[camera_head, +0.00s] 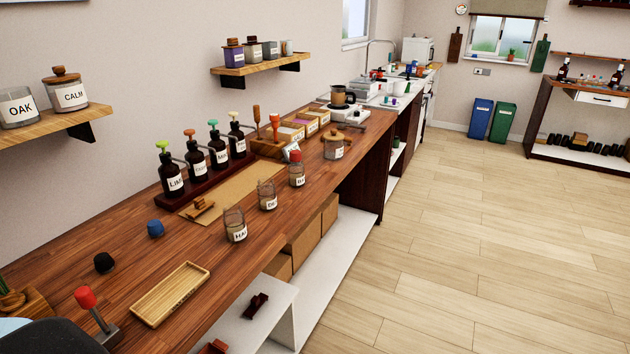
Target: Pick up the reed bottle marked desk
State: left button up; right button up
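Three small clear glass bottles stand in a row near the front edge of the wooden counter. The middle bottle (267,196) has a white label that starts "DE", the rest too small to read; it is upright and has no cap. The nearer bottle (235,226) has a label starting "HA" and is also uncapped. The farther bottle (297,171) has a red cap; its label is not clearly legible. Neither of my grippers is in view.
Blue (155,229) and black (104,263) caps, a wooden tray (170,292) and a red-knobbed lever (86,299) lie nearer. A lidded jar (334,146) stands beyond. The floor at right is clear.

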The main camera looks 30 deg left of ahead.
aim_at(266, 189)
jog(key=i+l, duration=0.1)
jog(key=i, duration=0.6)
jog(key=i+u, duration=0.15)
jog(key=i, duration=0.5)
jog(key=i+l+u, duration=0.1)
jog(key=i+u, duration=0.2)
jog(key=u, duration=0.15)
jog(key=i+l+u, duration=0.2)
jog(key=u, duration=0.25)
jog(key=i+l+u, duration=0.35)
jog(key=u, duration=0.15)
jog(key=i+l+u, duration=0.15)
jog(key=l+u, duration=0.3)
jog(key=i+l+u, duration=0.15)
jog(key=l+u, duration=0.75)
jog(key=i+j, duration=0.05)
